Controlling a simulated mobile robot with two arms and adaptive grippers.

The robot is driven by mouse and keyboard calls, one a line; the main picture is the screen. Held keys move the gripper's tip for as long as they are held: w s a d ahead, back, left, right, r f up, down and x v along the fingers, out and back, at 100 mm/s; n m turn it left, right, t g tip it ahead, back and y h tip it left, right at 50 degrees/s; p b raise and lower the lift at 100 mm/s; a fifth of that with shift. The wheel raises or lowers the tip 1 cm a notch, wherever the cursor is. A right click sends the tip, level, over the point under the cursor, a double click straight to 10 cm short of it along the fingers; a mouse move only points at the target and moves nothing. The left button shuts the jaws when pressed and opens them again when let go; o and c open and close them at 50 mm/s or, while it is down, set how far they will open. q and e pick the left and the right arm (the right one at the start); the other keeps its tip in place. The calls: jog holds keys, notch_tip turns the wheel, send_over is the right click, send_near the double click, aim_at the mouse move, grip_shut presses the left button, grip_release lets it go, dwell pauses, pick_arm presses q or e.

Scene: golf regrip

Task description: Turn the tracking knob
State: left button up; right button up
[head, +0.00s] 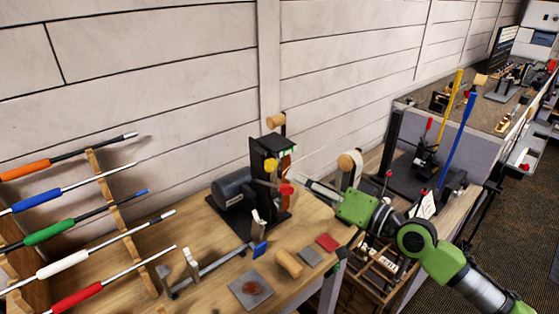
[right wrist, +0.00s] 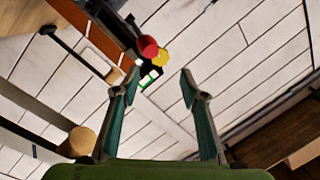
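The belt machine (head: 270,180) stands on the workbench against the wall. It carries a yellow knob (head: 270,163) and a red knob (head: 286,189) on its front side; which one is the tracking knob I cannot tell. Both also show in the right wrist view, the red knob (right wrist: 147,47) and the yellow knob (right wrist: 161,57) close together, beyond the fingertips. My right gripper (head: 306,185) reaches in from the right, just right of the red knob. In the right wrist view its fingers (right wrist: 161,80) are apart with nothing between them. My left gripper is not in view.
A rack (head: 105,190) of clubs with coloured grips stands at the left. A wooden block (head: 288,263), a grey plate (head: 251,291) and a red pad (head: 327,242) lie on the bench front. Yellow (head: 450,105) and blue (head: 457,135) shafts stand at the right.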

aim_at(273, 167)
jog(key=p+x, duration=0.1)
jog(key=x, duration=0.5)
jog(key=shift+w+a+p, duration=0.1)
jog(key=shift+a+p, duration=0.05)
jog(key=shift+p, duration=0.2)
jog(key=shift+w+a, duration=0.4)
jog(key=shift+w, duration=0.05)
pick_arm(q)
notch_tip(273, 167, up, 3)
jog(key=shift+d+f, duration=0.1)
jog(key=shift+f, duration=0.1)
pick_arm(e)
jog(key=shift+f, duration=0.1)
